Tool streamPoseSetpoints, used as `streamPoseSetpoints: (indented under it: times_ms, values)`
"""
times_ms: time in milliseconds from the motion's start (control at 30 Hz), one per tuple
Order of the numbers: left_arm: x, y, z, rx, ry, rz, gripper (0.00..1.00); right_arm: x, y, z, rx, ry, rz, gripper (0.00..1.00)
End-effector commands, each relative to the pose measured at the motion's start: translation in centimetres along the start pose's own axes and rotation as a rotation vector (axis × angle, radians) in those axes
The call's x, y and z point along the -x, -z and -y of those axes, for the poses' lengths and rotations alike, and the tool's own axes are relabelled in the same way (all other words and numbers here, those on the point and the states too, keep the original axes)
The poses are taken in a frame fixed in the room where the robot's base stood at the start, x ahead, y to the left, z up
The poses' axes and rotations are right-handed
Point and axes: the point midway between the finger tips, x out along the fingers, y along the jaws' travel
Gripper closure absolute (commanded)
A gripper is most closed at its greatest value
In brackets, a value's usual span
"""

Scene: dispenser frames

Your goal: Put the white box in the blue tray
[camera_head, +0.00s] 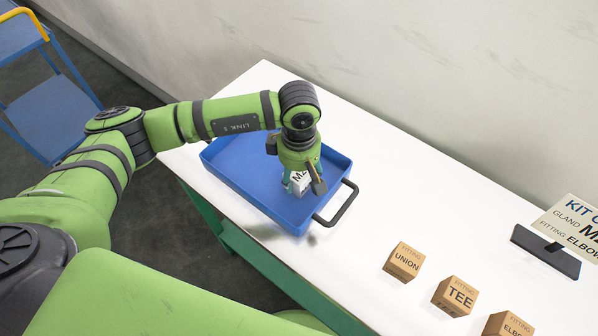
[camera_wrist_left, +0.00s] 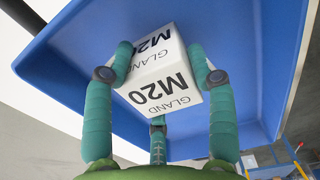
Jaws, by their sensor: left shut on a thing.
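The white box (camera_head: 299,182) is marked M20 GLAND and is in the grasp of my left gripper (camera_head: 303,184). In the left wrist view the white box (camera_wrist_left: 163,80) sits between the green fingers of the gripper (camera_wrist_left: 160,82), which are shut on it. The blue tray (camera_head: 234,172) lies on the white table with a black handle at its near right side. The box is over the inside of the tray, within its walls. The tray floor (camera_wrist_left: 235,50) fills the background behind the box. I cannot tell whether the box touches the floor. My right gripper is not in view.
Brown boxes marked UNION (camera_head: 404,262), TEE (camera_head: 455,296) and ELBOW (camera_head: 508,325) stand on the white table (camera_head: 345,235). A kit sign (camera_head: 566,230) stands at the right. A blue cart (camera_head: 45,110) is at the upper left. The table between tray and boxes is clear.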

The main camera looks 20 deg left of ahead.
Motion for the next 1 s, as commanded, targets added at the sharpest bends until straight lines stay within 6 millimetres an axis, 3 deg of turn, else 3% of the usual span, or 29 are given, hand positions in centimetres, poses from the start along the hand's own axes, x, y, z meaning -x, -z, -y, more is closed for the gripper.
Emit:
streamPoseSetpoints:
  times_ms: [33,67,100,600,1000]
  values:
    - [-0.3,0.0,0.0,0.0,-0.001,0.0,1.0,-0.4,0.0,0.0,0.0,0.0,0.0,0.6]
    - [-0.1,0.0,0.0,0.0,0.0,0.0,0.31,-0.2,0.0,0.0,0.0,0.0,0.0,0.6]
    - [-0.1,0.0,0.0,0.0,0.0,0.0,0.19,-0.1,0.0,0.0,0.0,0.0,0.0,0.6]
    - [0.8,0.1,-0.1,0.001,-0.003,-0.001,0.19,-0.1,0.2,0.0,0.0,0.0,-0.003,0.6]
    - [9.0,0.0,-0.1,0.0,-0.006,-0.002,0.19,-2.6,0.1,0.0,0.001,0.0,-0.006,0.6]
